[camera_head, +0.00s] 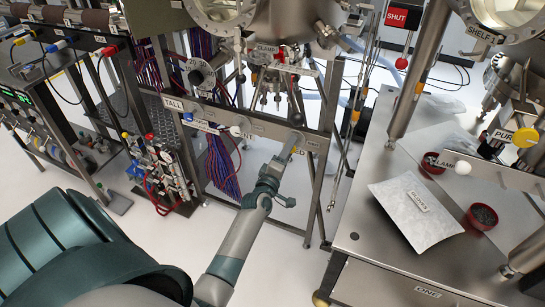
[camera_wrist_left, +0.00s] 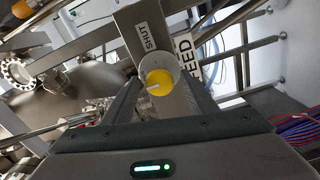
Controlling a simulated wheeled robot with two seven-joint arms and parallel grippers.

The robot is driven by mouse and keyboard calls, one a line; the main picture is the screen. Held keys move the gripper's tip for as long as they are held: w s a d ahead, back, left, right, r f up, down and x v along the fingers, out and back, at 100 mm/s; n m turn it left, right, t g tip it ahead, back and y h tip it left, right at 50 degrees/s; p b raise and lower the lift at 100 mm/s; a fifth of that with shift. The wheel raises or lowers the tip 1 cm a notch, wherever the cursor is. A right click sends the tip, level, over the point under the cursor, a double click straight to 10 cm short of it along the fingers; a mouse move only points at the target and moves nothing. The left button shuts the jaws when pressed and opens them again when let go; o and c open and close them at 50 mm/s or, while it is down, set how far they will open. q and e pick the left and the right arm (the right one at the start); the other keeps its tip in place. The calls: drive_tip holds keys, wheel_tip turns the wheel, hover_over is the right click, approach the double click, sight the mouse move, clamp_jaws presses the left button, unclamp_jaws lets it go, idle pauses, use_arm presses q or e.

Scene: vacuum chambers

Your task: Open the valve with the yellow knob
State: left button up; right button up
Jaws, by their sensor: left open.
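In the left wrist view a round yellow knob (camera_wrist_left: 159,83) with a white pointer mark sits on a grey valve body. A plate marked SHUT (camera_wrist_left: 146,40) is just above it, and a partly hidden label ending in "EED" (camera_wrist_left: 187,62) is behind it. My left gripper (camera_wrist_left: 160,88) is open, with one finger at each side of the knob; I cannot tell whether they touch it. In the head view my left gripper (camera_head: 287,152) reaches the frame's lower bar, and its yellow knob is hidden there. Another yellow knob (camera_head: 526,137), by a label starting "PUR", is at the far right.
A steel bench (camera_head: 390,255) on the right holds a glove packet (camera_head: 415,213) and red bowls (camera_head: 482,216). A red SHUT sign (camera_head: 397,17) hangs above. Cables and small valves crowd the left rack (camera_head: 165,160). White floor shows below the frame.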

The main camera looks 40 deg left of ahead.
use_arm(q)
drive_tip(key=b+v, duration=0.1)
drive_tip(key=v, duration=1.4)
drive_tip(key=shift+s+d+b, duration=0.2)
drive_tip(key=shift+s+b, duration=0.1)
drive_tip(key=shift+b, duration=0.1)
use_arm(e)
drive_tip(key=w+a+r+t, duration=0.1)
drive_tip(key=w+a+r, duration=0.1)
drive_tip(key=w, duration=0.3)
drive_tip(key=shift+w+a+r+t+y, duration=0.3)
drive_tip(key=shift+a+r+t+y, duration=0.1)
drive_tip(key=shift+a, duration=0.1)
drive_tip(key=shift+s+d+f, duration=0.1)
drive_tip(key=shift+s, duration=0.05)
drive_tip(key=shift+d, duration=0.2)
